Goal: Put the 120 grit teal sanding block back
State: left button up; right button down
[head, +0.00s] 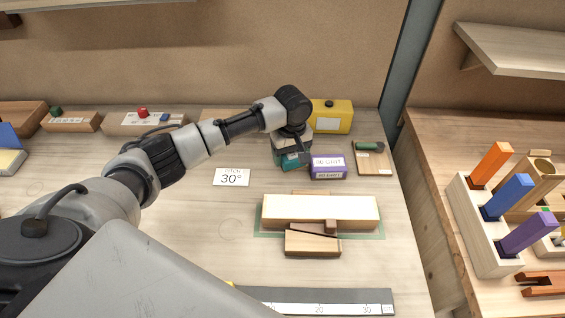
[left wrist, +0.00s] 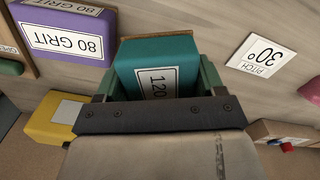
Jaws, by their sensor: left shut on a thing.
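The teal sanding block (head: 290,161) is at the back of the bench, partly hidden under my left gripper (head: 293,147) in the head view. In the left wrist view the teal block (left wrist: 158,65) shows a white label reading 120. It sits between the two fingers of my left gripper (left wrist: 160,80), which is shut on it. I cannot tell whether its underside touches the bench. A purple block marked 80 GRIT (head: 328,167) stands just right of it; it also shows in the left wrist view (left wrist: 65,35). My right gripper is not in view.
A yellow block (head: 332,115) stands behind. A small board with a green-handled tool (head: 373,158) lies to the right. A card reading PITCH 30° (head: 231,177) lies left of the teal block. A pale workpiece (head: 320,210) lies in front. A rack with coloured blocks (head: 484,225) is on the right bench.

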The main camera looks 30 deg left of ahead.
aim_at(282, 172)
pick_arm(q)
jog(key=shift+s+a+f, duration=0.15)
jog(key=shift+a+f, duration=0.15)
jog(key=shift+a, duration=0.2)
jog(key=shift+s+a+f, duration=0.1)
jog(key=shift+a+f, duration=0.2)
jog(key=shift+a, duration=0.2)
jog(key=shift+f+p, duration=0.35)
jog(key=shift+f, duration=1.75)
jog(key=shift+f, duration=0.15)
jog(key=o, duration=0.9)
notch_tip(282, 172, up, 12)
jog(key=shift+r+b, duration=0.2)
jog(key=shift+b, duration=0.45)
